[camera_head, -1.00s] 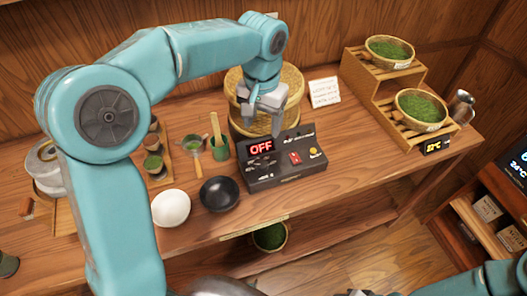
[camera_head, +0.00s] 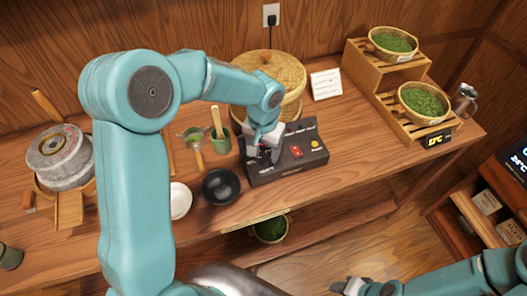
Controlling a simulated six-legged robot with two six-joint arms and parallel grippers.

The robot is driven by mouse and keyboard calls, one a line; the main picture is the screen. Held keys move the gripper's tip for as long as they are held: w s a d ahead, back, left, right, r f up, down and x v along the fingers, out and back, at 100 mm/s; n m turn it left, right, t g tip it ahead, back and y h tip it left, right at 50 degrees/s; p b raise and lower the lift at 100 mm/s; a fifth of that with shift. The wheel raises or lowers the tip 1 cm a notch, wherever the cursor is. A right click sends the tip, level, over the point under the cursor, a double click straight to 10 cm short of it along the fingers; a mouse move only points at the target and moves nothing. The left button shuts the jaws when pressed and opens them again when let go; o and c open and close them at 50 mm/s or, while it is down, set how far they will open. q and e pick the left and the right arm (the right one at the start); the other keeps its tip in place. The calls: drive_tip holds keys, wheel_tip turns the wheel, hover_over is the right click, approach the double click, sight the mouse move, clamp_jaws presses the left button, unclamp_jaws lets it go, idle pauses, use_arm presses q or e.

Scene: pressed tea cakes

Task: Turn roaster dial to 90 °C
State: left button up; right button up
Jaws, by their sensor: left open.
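The black roaster control box (camera_head: 290,172) stands on the wooden counter, with a red switch (camera_head: 296,152) and a yellow button (camera_head: 315,144) showing. My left gripper (camera_head: 263,156) is open and reaches down over the left part of its panel, where the dial is. The gripper and wrist hide the dial and the display, so I cannot read the setting or tell whether the fingers touch the dial. The round bamboo roaster (camera_head: 290,72) stands behind the box. My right gripper (camera_head: 345,287) is low at the bottom edge; its fingers are unclear.
A black bowl (camera_head: 221,187) and a white bowl (camera_head: 180,201) stand left of the box. A green cup (camera_head: 220,143) with a bamboo tool is close by. A stone mill (camera_head: 60,155) is far left. Tea baskets (camera_head: 424,101) sit on a stepped rack at right.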

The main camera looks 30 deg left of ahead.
sight(263, 159)
use_arm(q)
wheel_tip(263, 159, down, 2)
drive_tip(key=shift+w+f, duration=0.1)
drive_tip(key=shift+w, duration=0.05)
drive_tip(key=shift+f, duration=0.1)
drive_tip(key=c, duration=1)
drive_tip(key=shift+c, duration=0.2)
